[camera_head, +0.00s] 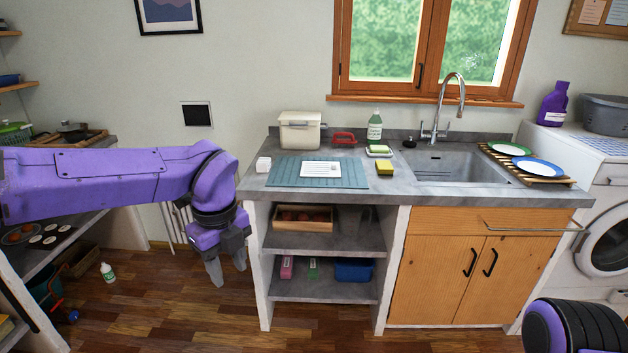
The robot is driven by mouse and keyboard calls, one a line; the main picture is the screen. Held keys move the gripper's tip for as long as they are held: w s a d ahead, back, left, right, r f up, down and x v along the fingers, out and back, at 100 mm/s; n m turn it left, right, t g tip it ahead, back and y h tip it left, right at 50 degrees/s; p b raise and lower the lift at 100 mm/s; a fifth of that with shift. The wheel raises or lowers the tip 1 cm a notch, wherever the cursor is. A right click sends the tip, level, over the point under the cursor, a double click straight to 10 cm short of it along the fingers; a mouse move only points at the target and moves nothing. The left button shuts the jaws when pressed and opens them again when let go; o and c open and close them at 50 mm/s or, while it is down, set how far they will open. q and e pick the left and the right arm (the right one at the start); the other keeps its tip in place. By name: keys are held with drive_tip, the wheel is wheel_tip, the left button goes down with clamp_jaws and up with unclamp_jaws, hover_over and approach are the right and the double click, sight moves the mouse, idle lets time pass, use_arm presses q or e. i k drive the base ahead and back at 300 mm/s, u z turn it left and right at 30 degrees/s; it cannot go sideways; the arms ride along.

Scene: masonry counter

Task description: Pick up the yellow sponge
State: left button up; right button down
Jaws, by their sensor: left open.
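The yellow sponge (385,168) lies on the grey counter, left of the sink and just right of the teal mat. It has a dark layer along its lower side. A second, yellow-green sponge or soap (379,149) sits on a small white dish behind it. My left gripper (229,272) hangs pointing down in front of the counter's left end, below the countertop. Its fingers are apart and empty, well away from the sponge. Part of my right arm shows at the bottom right corner; its gripper is out of the frame.
A teal mat (290,172) with a white card (321,169) covers the left counter. Behind are a cream bin (300,130), a red-handled item (344,138) and a soap bottle (375,127). The sink (448,168) and a rack with plates (540,168) are to the right.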

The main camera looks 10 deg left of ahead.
sight(383, 167)
drive_tip(key=u, duration=0.9)
drive_tip(key=i, duration=1.6)
drive_tip(key=z, duration=0.75)
drive_tip(key=i, duration=0.75)
drive_tip(key=z, duration=1.35)
drive_tip(key=i, duration=0.5)
drive_tip(key=z, duration=0.5)
